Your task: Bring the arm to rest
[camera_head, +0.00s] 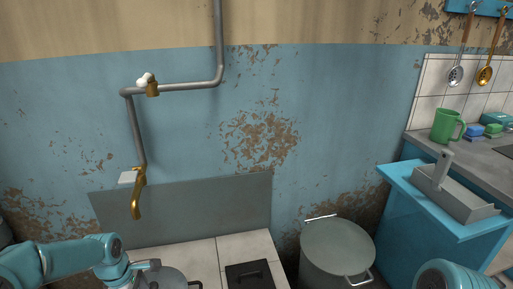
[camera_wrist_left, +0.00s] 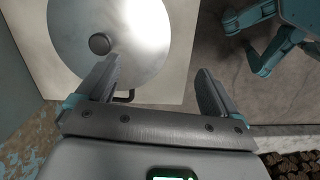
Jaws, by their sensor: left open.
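My left arm (camera_head: 60,260) comes in from the lower left in the head view.
A brass tap (camera_head: 137,200) hangs from the wall pipe above the tiled counter (camera_head: 205,262). A dark plate (camera_head: 253,275) lies on the tiles. A grey lidded bin (camera_head: 337,250) stands right of them.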

